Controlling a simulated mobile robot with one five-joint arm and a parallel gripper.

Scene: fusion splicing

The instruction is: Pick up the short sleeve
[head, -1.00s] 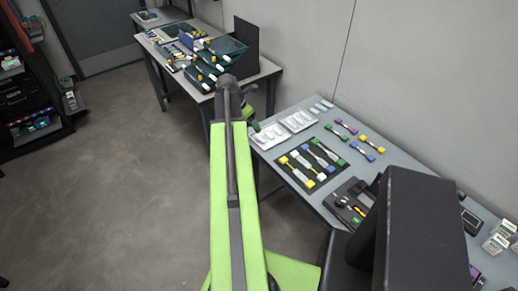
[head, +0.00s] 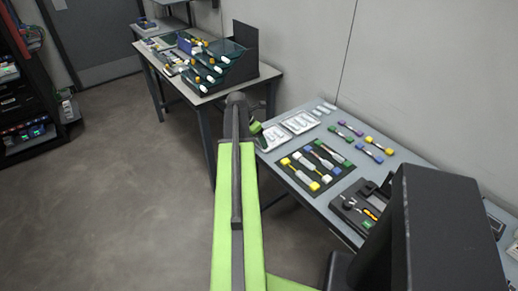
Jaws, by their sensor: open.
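I cannot tell which piece is the short sleeve at this size. My arm stretches forward left of this table. A small green and dark part shows beside the arm's end, but my gripper's fingers are hidden.
The right table (head: 398,166) stands along the wall, with a dark tool tray (head: 362,205) on it. A large dark box shape hides its near-right part. A second table (head: 205,92) with dark bins (head: 222,64) stands farther back. A rack is far left. The floor (head: 100,200) at left is clear.

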